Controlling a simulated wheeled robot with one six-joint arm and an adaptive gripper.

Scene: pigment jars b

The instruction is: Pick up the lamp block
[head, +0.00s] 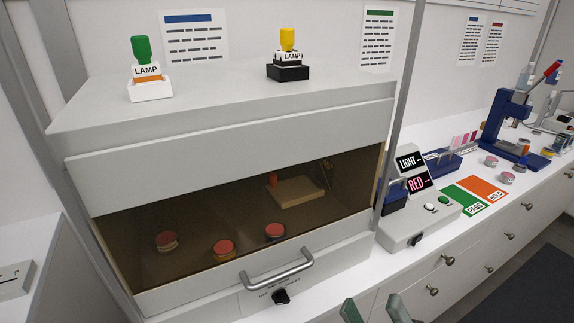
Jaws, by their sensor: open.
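Two things marked LAMP stand upright on top of a grey cabinet. The left lamp block (147,71) has a green knob, a white label and an orange band, and sits on a white base. The right lamp block (289,58) has a yellow knob and a white label, and sits on a black stepped base. My gripper (374,309) shows only as two green-grey fingertips at the bottom edge. The fingertips are apart with nothing between them. It is well below and to the right of both lamp blocks, touching neither.
The grey cabinet (240,117) has a dark see-through front with several red-lidded jars inside and a bar handle (277,274). A control box (415,225) reading LIGHT and RED stands to its right. Green and orange PASS and HOLD mats (466,201) and a blue press (505,125) lie beyond.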

